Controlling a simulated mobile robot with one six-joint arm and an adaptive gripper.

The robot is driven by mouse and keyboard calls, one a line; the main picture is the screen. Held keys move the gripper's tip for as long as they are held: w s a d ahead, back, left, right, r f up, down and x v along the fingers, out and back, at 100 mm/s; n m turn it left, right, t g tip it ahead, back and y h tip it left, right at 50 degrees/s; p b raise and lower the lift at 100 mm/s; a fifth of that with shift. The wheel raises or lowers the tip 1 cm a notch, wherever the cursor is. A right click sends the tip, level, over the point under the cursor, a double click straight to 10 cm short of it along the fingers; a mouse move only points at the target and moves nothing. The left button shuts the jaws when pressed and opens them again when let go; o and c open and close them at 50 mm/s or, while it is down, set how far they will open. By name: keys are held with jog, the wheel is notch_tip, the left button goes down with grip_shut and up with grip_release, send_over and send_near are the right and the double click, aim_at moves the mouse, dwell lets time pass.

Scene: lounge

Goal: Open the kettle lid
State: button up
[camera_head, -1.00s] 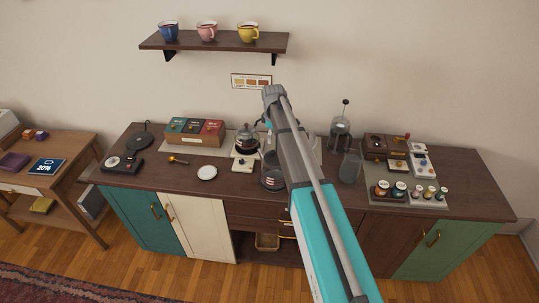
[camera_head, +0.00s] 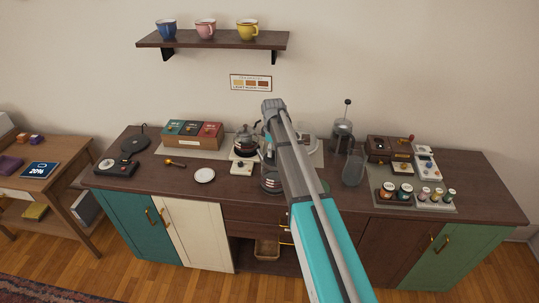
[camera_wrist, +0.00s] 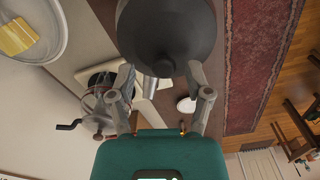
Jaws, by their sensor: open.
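My gripper is largely hidden behind my arm in the head view, close to the kettle's right side. In the wrist view my gripper (camera_wrist: 161,76) is open, its two fingers spread. A large dark rounded shape fills the top between them; I cannot tell what it is. A pot-like thing with a handle (camera_wrist: 100,103) shows left of the fingers.
A white saucer (camera_head: 204,175) and a box of coloured packs (camera_head: 193,134) lie left of the kettle. A French press (camera_head: 343,134) and a glass jar (camera_head: 353,169) stand right of my arm. The shelf (camera_head: 212,40) with cups is above.

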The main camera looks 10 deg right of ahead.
jog(key=shift+f, duration=0.25)
grip_shut()
dwell(0.3)
